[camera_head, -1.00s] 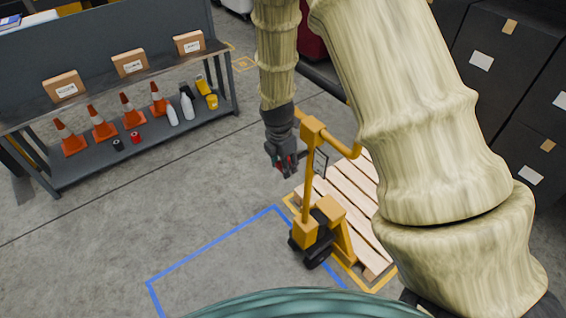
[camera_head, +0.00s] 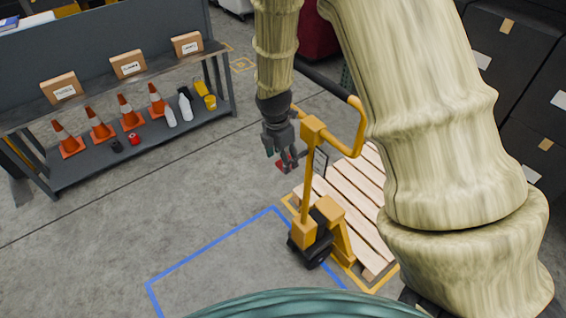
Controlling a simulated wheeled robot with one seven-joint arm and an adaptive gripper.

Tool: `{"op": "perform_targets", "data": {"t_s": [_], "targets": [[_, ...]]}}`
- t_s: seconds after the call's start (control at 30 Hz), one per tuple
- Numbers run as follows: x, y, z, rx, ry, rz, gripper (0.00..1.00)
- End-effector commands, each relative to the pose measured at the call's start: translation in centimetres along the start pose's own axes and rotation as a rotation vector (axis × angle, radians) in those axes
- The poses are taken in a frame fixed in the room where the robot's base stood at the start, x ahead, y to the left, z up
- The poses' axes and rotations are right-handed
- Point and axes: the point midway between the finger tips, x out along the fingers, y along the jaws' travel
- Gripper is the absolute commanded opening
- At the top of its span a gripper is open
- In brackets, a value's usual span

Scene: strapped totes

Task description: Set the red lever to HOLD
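A small red lever (camera_head: 287,163) shows beside the mast of a yellow pallet jack (camera_head: 309,185), left of a dark-framed panel (camera_head: 320,162). Its setting and any HOLD marking are too small to read. My gripper (camera_head: 279,152) is dark and points down just above and left of the lever. The fingers overlap the lever's upper part in this view, so I cannot tell whether they touch it. The fingers are too small and dark to tell whether they are open or shut.
A wooden pallet (camera_head: 345,195) lies on the jack's forks. A grey shelf (camera_head: 190,131) with boxes, cones and bottles stands at left. Dark stacked totes (camera_head: 500,60) stand at right. A blue outline (camera_head: 215,243) marks clear floor in front.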

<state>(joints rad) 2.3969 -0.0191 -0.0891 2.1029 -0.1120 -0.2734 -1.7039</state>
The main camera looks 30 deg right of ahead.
Motion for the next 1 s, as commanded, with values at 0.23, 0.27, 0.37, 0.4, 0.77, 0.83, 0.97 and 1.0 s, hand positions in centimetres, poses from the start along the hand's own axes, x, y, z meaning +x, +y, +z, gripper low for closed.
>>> {"op": "perform_targets", "data": {"t_s": [0.23,0.27,0.37,0.4,0.77,0.83,0.97,1.0], "targets": [[-3.9,0.0,0.0,0.0,0.001,0.002,0.64],[-4.3,0.0,0.0,0.0,0.001,0.002,0.64],[-5.6,-0.1,0.0,0.0,0.001,0.001,0.64],[-6.1,0.0,0.0,0.0,0.001,0.001,0.64],[-8.2,-0.1,0.0,0.0,0.001,-0.003,0.64],[-8.2,-0.1,0.0,0.0,0.001,-0.003,0.64],[-8.2,-0.1,0.0,0.0,0.001,-0.003,0.64],[-8.2,-0.1,0.0,0.0,0.001,-0.003,0.64]]}}
